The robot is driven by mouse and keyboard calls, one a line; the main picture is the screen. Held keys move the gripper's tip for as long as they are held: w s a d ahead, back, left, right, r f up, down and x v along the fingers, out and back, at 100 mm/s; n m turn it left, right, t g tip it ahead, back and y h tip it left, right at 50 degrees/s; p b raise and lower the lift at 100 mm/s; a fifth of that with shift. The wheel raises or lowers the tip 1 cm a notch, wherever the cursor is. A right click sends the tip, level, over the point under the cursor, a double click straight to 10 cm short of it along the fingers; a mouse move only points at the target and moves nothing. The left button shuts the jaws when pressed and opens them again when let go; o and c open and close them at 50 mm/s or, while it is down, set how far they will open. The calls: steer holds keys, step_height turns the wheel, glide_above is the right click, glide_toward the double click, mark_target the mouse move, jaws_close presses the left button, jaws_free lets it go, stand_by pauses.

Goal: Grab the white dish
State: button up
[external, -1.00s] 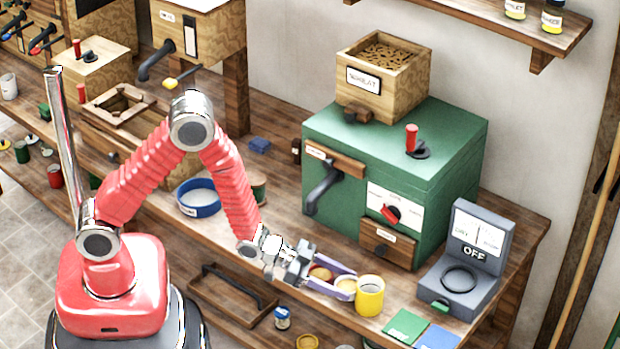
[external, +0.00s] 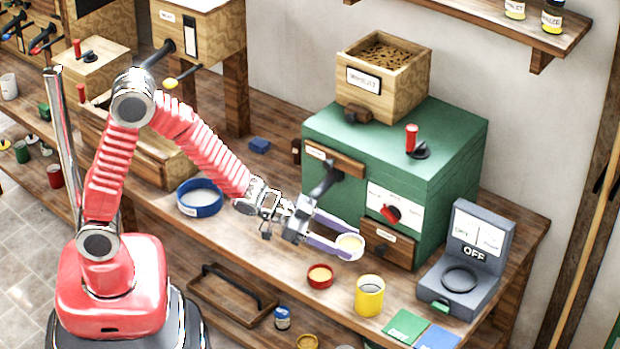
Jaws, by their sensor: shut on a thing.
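The white dish (external: 349,253) is small and round, with something pale yellow in it. It sits between the purple fingertips of my gripper (external: 347,241), which is shut on it. The dish is held roughly level above the bench, in front of the green machine and its small wooden drawer. The far side of the dish is partly covered by the fingers.
A red dish (external: 320,276) with orange contents stands on the bench below my gripper. A yellow cup (external: 369,296) stands to its right. The green machine (external: 390,180) is close behind. A grey device marked OFF (external: 462,262) stands right.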

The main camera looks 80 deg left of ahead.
steer(key=shift+r, duration=1)
